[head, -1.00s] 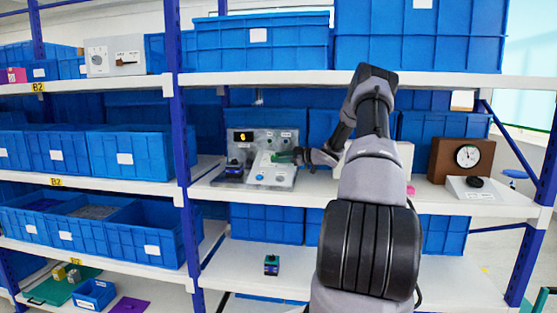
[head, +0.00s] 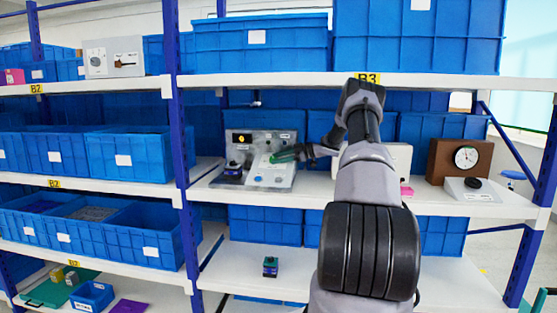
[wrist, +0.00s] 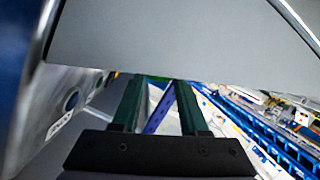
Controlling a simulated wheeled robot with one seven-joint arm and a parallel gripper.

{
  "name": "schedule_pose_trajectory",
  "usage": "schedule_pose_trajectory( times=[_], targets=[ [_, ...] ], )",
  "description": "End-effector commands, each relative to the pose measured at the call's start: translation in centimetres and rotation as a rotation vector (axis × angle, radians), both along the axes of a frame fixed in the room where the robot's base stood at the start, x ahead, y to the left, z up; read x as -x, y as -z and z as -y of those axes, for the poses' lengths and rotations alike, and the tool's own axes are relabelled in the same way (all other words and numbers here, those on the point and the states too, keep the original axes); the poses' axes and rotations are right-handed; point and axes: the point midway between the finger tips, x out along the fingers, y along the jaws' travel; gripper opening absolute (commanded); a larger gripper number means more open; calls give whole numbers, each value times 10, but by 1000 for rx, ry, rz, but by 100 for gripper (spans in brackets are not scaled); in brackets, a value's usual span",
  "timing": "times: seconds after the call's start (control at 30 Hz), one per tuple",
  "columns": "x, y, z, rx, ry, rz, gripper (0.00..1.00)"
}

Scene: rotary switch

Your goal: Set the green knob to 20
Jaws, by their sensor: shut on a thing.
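My gripper (head: 278,157) has green fingers and reaches in from the right to the upper part of the panel. In the wrist view the fingers (wrist: 157,84) run up to the edge of a grey plate (wrist: 180,40). A sliver of green at the tips fits the green knob (wrist: 157,78), and the fingers are shut on it. Its pointer and scale are hidden.
A white box (head: 398,160) and a brown clock box (head: 462,160) stand to the right on the same shelf. Blue bins line the back. A shelf (head: 370,82) runs above my arm.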

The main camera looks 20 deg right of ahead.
Motion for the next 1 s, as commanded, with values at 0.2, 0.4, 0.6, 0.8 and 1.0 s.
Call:
schedule_pose_trajectory(
  times=[0.2,0.4,0.6,0.8,1.0],
  targets=[
    [0,0,0,0,1,1,73],
    [0,0,0,-1,0,1,73],
    [7,-4,11,1,4,2,73],
    [27,-13,37,0,3,3,73],
    [41,-18,55,-1,3,1,73]
  ],
)
